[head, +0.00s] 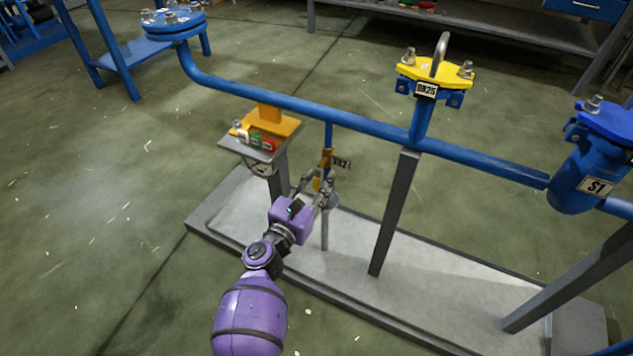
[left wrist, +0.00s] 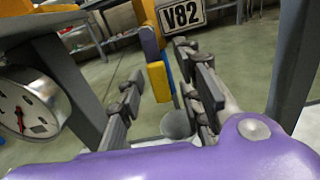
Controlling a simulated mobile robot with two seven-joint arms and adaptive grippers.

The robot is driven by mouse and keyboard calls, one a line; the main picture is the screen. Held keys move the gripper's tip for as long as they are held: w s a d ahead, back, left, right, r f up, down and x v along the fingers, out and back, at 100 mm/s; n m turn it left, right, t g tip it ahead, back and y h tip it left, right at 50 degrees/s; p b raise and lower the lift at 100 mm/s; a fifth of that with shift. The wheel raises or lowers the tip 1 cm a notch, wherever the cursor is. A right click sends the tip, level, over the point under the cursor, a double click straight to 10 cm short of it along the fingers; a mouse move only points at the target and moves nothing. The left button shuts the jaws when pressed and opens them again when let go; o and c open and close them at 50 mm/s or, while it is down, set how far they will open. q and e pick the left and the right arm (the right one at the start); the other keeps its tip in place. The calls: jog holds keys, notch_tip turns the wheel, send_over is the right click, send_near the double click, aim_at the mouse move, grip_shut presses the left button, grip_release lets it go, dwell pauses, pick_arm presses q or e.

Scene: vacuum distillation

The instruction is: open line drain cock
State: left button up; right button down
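My left gripper (head: 317,183) is open just below the cock. In the left wrist view its fingers (left wrist: 160,76) stand apart, one on each side of the lever in the picture. I cannot tell whether either finger touches it. A grey funnel (left wrist: 176,124) sits below the lever. My right gripper is not in view.
A blue pipe (head: 290,103) runs above the cock. A post-mounted box with a round gauge (left wrist: 30,108) stands close on the left. A grey support post (head: 395,212) rises to the right. The pale skid base (head: 430,290) lies below, with open floor at left.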

aim_at(316, 177)
pick_arm(q)
jog(key=shift+r, duration=0.15)
notch_tip(316, 177, up, 10)
jog(key=shift+f, duration=0.1)
dwell(0.4)
dwell(0.4)
